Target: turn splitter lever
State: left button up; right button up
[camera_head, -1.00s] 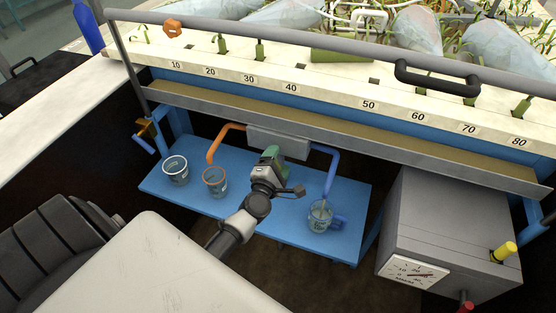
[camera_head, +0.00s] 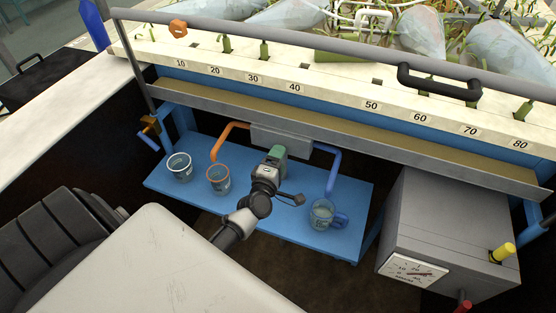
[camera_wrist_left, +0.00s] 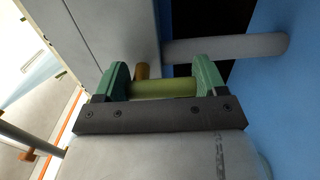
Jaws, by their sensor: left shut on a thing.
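The splitter is a grey box (camera_head: 281,138) under the flume's metal ledge, with an orange pipe (camera_head: 227,133) on its left and a blue pipe (camera_head: 333,170) on its right. My left gripper (camera_head: 277,153) is in front of this box. In the left wrist view, its two green fingers (camera_wrist_left: 162,85) are shut on a yellow-green cylindrical lever handle (camera_wrist_left: 163,89). A brown stub (camera_wrist_left: 141,71) shows behind the handle, beside the grey box (camera_wrist_left: 115,35). The gripper hides the lever in the head view. My right gripper is not in view.
The flume's black handle (camera_head: 438,85) is above.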

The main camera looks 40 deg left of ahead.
pick_arm(q)
jog(key=o, duration=0.9)
jog(key=shift+s, duration=0.1)
jog(key=v, duration=1)
jog(key=shift+s+d+b, duration=0.2)
jog(key=shift+s+b, duration=0.1)
